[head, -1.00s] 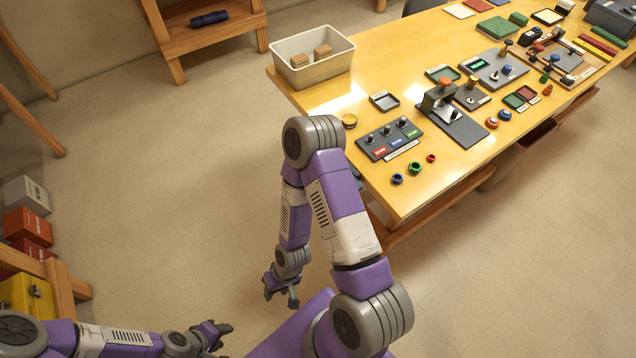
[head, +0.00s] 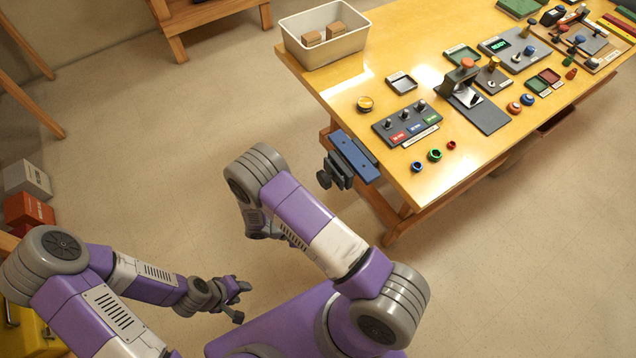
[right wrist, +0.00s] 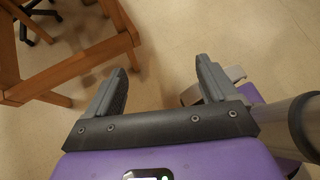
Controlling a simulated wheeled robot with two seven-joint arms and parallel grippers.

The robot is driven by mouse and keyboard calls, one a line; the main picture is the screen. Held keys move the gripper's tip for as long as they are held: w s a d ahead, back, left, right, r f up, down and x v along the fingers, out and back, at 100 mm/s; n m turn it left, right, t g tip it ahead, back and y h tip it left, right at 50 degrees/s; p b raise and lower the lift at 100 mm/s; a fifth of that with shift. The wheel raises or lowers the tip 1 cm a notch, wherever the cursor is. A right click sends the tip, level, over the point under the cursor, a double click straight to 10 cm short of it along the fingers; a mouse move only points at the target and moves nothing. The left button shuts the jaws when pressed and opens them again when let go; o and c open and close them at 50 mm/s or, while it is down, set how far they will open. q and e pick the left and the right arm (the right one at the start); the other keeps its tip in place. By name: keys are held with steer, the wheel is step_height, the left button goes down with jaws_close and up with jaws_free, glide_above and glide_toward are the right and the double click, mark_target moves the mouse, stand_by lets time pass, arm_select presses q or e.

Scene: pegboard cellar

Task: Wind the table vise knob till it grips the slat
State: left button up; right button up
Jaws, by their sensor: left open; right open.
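The blue table vise (head: 354,158) is fixed at the near left edge of the table. Its dark knob (head: 324,179) sticks out toward the lower left, over the floor. I cannot make out the slat or whether the jaws touch it. My left gripper (head: 239,290) is open and empty, low over the floor, well to the lower left of the vise. My right gripper (right wrist: 160,88) is open and empty in the right wrist view, with floor between its fingers. In the head view it is mostly hidden by my right arm, left of and below the vise.
The wooden table (head: 455,182) carries a switch panel (head: 407,123), several coloured rings and a black stand (head: 478,110). A white bin (head: 325,42) holds brown blocks at the far left corner. Red toolboxes (head: 28,210) stand at the left. Floor between is clear.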

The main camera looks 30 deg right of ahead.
steer(key=w+r+n+t+h, duration=0.3)
steer(key=w+r+t+h, duration=0.15)
steer(key=w, duration=0.25)
steer(key=t+h, duration=0.2)
steer(key=h, duration=0.1)
glide_toward(321, 180)
steer(key=d, duration=0.2)
steer(key=shift+n+g, duration=0.25)
steer(key=shift+n, duration=0.05)
steer(key=d, duration=0.5)
steer(key=shift+w+d+b, duration=0.25)
steer(key=shift+w+b, duration=0.05)
steer(key=shift+w, duration=0.1)
steer(key=shift+d, duration=0.7)
steer(key=c, duration=1.1)
steer(key=shift+o, duration=0.2)
